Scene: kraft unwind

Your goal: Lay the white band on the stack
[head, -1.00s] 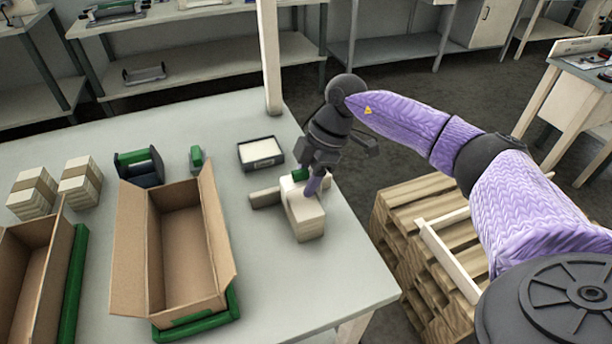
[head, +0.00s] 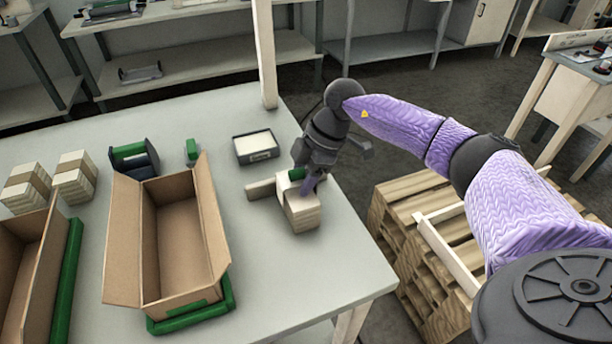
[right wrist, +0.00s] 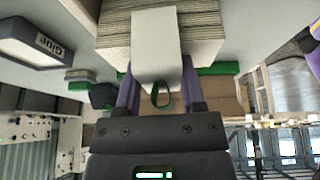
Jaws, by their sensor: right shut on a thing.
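The stack (head: 303,217) of pale sheets stands near the right edge of the table. It fills the top of the right wrist view (right wrist: 205,30). The white band (right wrist: 157,45) lies across the stack there, with its near end between my two purple fingers. My right gripper (head: 308,184) is down at the stack in the head view. In the right wrist view my right gripper (right wrist: 158,92) is shut on the band, one finger at each side of it. A small dark loop shows between the fingers; I cannot tell what it is. My left gripper is out of view.
A dark tray labelled Glue (head: 256,147) stands behind the stack, and a pale block (head: 260,188) lies at its left. An open carton (head: 190,250) on a green base is further left. Two banded stacks (head: 74,178) stand at the far left. A wooden pallet (head: 425,230) is right of the table.

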